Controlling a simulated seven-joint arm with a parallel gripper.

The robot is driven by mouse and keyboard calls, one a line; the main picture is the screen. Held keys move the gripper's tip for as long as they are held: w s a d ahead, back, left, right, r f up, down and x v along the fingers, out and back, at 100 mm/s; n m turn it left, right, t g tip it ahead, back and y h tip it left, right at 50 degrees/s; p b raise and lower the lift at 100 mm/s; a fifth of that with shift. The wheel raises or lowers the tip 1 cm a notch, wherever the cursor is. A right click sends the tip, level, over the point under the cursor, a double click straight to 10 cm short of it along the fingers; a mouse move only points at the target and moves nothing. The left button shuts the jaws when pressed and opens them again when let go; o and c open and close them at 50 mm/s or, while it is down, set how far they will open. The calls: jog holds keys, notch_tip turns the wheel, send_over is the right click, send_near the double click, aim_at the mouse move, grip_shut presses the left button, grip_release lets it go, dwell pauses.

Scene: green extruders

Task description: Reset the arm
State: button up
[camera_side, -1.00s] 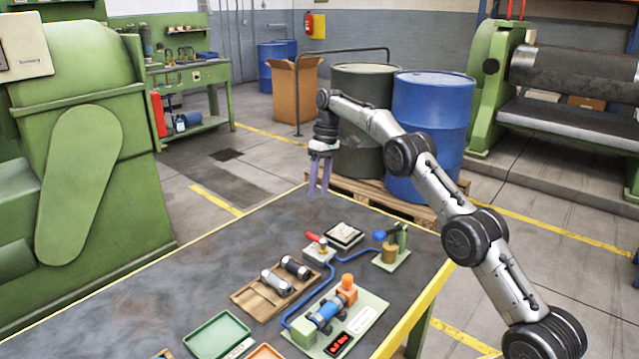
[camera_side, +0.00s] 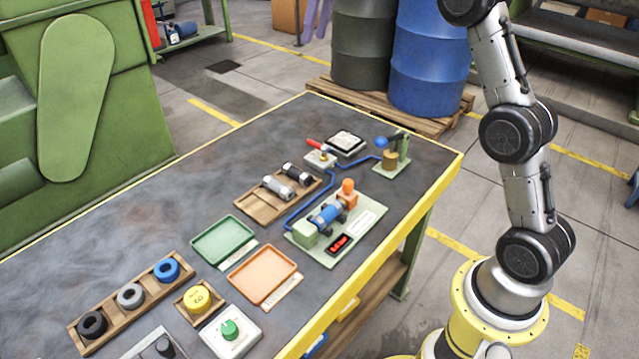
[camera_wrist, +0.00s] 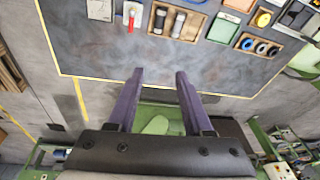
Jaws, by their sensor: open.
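My gripper (camera_wrist: 159,74) is open and empty in the wrist view, its two purple fingers parallel with a clear gap between them. In the side view only the purple fingers (camera_side: 317,18) show at the top edge, hanging down in front of the far background. The rest of the gripper and my forearm are cut off by the top of that picture. My arm rises steeply from its yellow base at the right. The gripper is well above the workbench (camera_side: 200,190) and touches nothing.
On the bench are a wooden rack with two cylinders (camera_side: 278,187), a pump fixture (camera_side: 330,215), a green tray (camera_side: 222,240), an orange tray (camera_side: 262,274) and a ring rack (camera_side: 130,297). Blue (camera_side: 428,60) and dark drums (camera_side: 362,45) stand behind. The bench's left part is clear.

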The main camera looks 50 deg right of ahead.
jog(key=s+a+r+t, duration=0.1)
jog(key=s+a+r, duration=0.15)
jog(key=s, duration=0.45)
jog(key=s+a+r+t, duration=0.1)
jog(key=s+a, duration=0.2)
jog(key=s, duration=0.4)
jog(key=s+a+r, duration=0.2)
jog(key=s+a, duration=0.1)
jog(key=s, duration=0.4)
jog(key=s+f+m+t+h, duration=0.1)
jog(key=s+f, duration=1.3)
jog(key=f, duration=0.3)
jog(key=shift+a+m, duration=0.15)
jog(key=shift+m, duration=0.15)
